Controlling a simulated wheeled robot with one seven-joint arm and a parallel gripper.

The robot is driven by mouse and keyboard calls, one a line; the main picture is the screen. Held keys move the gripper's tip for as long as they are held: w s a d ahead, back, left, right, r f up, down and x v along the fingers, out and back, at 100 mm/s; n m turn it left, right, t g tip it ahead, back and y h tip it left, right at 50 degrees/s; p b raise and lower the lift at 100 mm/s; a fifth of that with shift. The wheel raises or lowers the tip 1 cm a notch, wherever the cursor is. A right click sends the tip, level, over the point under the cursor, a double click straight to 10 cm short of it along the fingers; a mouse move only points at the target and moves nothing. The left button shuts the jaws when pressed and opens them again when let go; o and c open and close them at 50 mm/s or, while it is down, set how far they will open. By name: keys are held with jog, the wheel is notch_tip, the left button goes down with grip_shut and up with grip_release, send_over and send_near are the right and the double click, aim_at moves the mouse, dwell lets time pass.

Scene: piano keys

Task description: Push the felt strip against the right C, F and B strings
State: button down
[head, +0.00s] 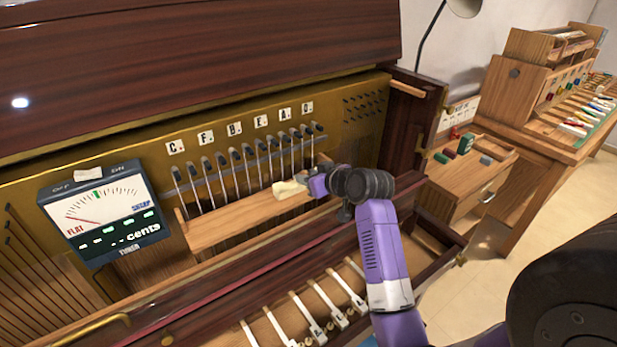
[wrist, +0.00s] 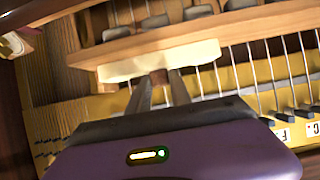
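The cream felt strip (head: 288,188) is at the right end of a wooden rail (head: 235,225) that crosses in front of the strings. In the wrist view the strip (wrist: 165,60) lies along the rail's edge, over several strings. My gripper (head: 308,184) is at the strip's right end in the head view. In the wrist view its fingertips (wrist: 158,80) close around a small brown tab on the strip. The string labels C (head: 175,147), F (head: 206,138) and B (head: 235,129) are left of the strip. Contact between felt and strings cannot be told.
A tuner meter (head: 105,210) hangs at the left, its needle toward FLAT. The raised wooden lid (head: 190,60) is above. Piano keys (head: 310,320) lie below. A drawer cabinet (head: 470,175) and workbench (head: 540,120) stand at the right. Strings left of the strip are uncovered.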

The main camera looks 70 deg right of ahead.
jog(key=shift+r+p, duration=1.4)
jog(key=shift+r, duration=0.15)
